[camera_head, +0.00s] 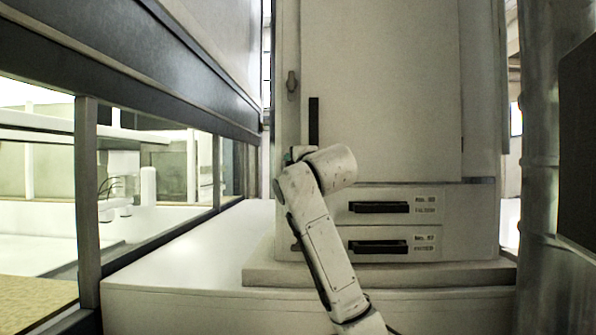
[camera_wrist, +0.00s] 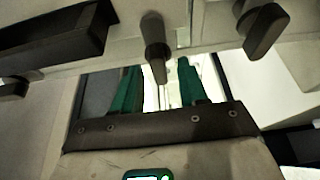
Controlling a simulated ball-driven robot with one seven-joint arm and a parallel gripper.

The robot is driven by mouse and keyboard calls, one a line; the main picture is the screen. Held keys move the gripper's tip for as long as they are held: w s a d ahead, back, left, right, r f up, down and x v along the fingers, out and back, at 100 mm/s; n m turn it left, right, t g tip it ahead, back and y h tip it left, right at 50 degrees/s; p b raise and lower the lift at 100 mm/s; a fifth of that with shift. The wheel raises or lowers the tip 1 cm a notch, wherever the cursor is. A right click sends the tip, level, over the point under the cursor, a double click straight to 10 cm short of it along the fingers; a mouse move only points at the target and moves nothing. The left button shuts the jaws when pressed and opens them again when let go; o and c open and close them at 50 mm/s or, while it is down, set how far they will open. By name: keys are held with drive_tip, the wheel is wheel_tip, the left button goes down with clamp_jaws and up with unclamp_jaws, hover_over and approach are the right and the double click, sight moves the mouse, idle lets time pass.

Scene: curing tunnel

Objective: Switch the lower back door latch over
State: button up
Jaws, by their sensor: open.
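In the wrist view, a dark brown latch lever (camera_wrist: 156,48) hangs from a pale panel edge, its free end pointing down the picture. My gripper (camera_wrist: 158,68) is open, and its two green fingers stand on either side of the lever's end, with a gap on both sides. A second dark latch lever (camera_wrist: 265,30) sits to the right, tilted and clear of the fingers. I cannot tell from these frames which lever is the lower back one. In the head view, an upright latch (camera_head: 292,83) shows high on the tall pale cabinet's left edge; my gripper is mostly hidden behind my arm.
The cabinet (camera_head: 385,85) has a dark vertical door handle (camera_head: 314,122) and two drawers with black handles (camera_head: 380,207). A dark bar handle (camera_wrist: 60,38) lies left of my fingers in the wrist view. A glazed tunnel frame (camera_head: 88,190) stands left, a metal column (camera_head: 540,170) right.

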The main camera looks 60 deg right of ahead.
drive_tip(key=b+v, duration=0.3)
drive_tip(key=v, duration=0.7)
idle(0.3)
